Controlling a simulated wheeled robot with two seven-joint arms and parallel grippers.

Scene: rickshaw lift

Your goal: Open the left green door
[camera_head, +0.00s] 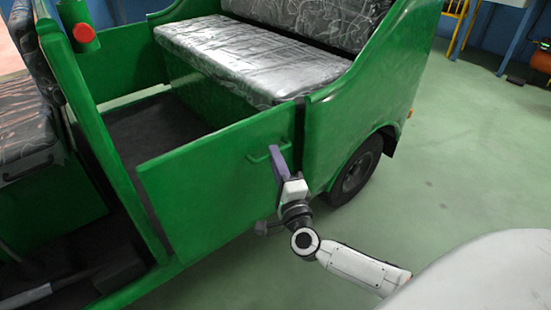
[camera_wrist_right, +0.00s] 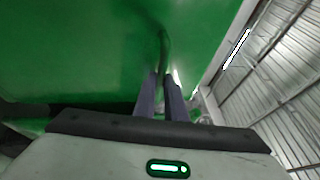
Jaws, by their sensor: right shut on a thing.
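The green door (camera_head: 205,190) is a low flat panel in the side of the green rickshaw. Its right edge is beside the rear body panel, with a narrow dark strip between them. I cannot tell whether it is slightly ajar. A thin green handle (camera_head: 257,157) is near its upper right corner. My right gripper (camera_head: 277,158) is at the handle, with its purple fingers shut on it. In the right wrist view, the two fingers (camera_wrist_right: 160,95) close around the curved handle (camera_wrist_right: 163,48), and the door (camera_wrist_right: 80,55) fills the upper left. My left gripper is not in view.
A silver-covered bench seat (camera_head: 250,55) is behind the door inside the rickshaw. A rear wheel (camera_head: 357,170) is right of the door. The green floor (camera_head: 450,170) is clear to the right. Yellow and blue frames (camera_head: 480,25) stand at the back right.

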